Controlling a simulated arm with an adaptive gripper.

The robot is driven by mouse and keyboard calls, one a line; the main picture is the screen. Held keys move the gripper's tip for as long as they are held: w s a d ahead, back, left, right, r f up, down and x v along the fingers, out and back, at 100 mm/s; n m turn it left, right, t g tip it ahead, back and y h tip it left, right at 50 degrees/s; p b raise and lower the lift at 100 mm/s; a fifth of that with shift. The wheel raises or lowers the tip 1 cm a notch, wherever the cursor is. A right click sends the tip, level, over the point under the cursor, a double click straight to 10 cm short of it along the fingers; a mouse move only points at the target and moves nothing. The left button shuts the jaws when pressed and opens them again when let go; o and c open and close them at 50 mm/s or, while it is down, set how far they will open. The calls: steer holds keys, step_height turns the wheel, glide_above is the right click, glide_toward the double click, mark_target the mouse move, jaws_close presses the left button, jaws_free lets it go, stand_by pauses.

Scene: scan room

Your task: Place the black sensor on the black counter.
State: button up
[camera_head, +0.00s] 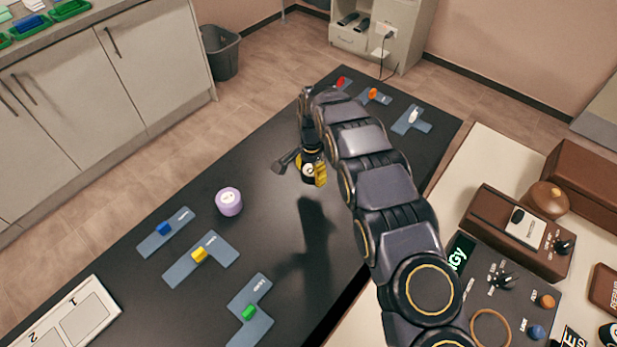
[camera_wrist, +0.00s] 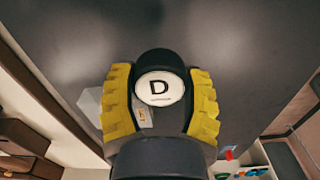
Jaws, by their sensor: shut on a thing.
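A black round sensor with a white disc marked "D" (camera_wrist: 160,88) is between the two yellow ribbed fingers of my gripper (camera_wrist: 160,105) in the wrist view. The gripper is shut on it. In the head view, my gripper (camera_head: 313,171) is over the middle of the long black counter (camera_head: 150,312), and the sensor (camera_head: 307,169) shows there as a small black body with a white spot. The arm's shadow falls on the counter nearer the camera. I cannot tell how high the sensor is above the surface, or whether it touches.
A lilac round piece (camera_head: 229,201) stands left of my gripper. Blue-grey plates with blue (camera_head: 164,228), yellow (camera_head: 199,254) and green (camera_head: 249,312) pieces lie nearer, others (camera_head: 411,121) at the far end. A white numbered tray (camera_head: 75,318) is bottom left. A cluttered pale table (camera_head: 478,152) is right.

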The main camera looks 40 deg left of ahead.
mark_target(309, 171)
steer(key=shift+w+a+f, duration=0.45)
steer(key=shift+a+f, duration=0.1)
steer(key=shift+f, duration=0.25)
steer(key=shift+w+a+f, duration=0.45)
steer(key=shift+a+f, duration=0.05)
steer(key=shift+f, duration=1.9)
steer(key=o, duration=1.1)
steer(key=shift+f, duration=0.15)
steer(key=shift+c, duration=0.2)
step_height(309, 171, up, 12)
steer(key=shift+r, duration=0.2)
steer(key=shift+w, duration=0.1)
